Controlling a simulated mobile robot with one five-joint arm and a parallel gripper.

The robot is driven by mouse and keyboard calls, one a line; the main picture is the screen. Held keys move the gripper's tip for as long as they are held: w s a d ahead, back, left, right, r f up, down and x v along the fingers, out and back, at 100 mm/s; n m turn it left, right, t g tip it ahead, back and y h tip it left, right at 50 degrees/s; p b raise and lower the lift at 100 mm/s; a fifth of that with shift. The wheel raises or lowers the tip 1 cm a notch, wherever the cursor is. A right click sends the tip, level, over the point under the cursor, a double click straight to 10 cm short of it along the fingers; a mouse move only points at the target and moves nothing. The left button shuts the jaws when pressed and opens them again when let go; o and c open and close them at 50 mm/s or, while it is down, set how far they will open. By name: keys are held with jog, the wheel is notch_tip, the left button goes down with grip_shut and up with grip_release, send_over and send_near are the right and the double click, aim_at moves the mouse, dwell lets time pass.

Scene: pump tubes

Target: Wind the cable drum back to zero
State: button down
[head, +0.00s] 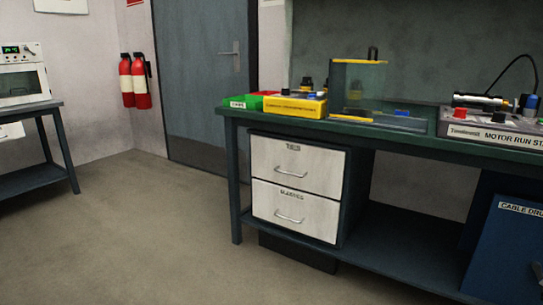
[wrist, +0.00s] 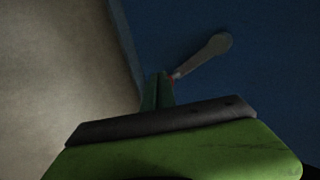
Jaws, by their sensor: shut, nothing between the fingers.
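The cable drum cabinet is a blue box (head: 505,255) at the lower right of the head view, with a white label (head: 520,209) cut off by the picture edge. In the wrist view its dark blue face (wrist: 275,80) fills the right side. A grey crank arm (wrist: 205,54) with a rounded end lies against that face, slanting up and right. My gripper (wrist: 160,82) is shut and empty, its fingertips close to the crank's lower end. I cannot tell whether they touch it. I cannot make out any dial or zero mark.
A green-topped workbench (head: 400,136) stands above, with white drawers (head: 295,185) beneath it. A yellow box (head: 295,105) and the motor run station (head: 495,128) are on top. Open floor (head: 130,230) lies to the left.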

jog(key=shift+s+d+r, duration=0.15)
jog(key=shift+s+d, duration=0.2)
jog(key=shift+d, duration=0.15)
jog(key=shift+s+d+r+p, duration=0.25)
jog(key=shift+d+p, duration=0.1)
jog(key=shift+d, duration=0.1)
jog(key=shift+s+d+r+p, duration=0.4)
jog(key=shift+r+p, duration=0.25)
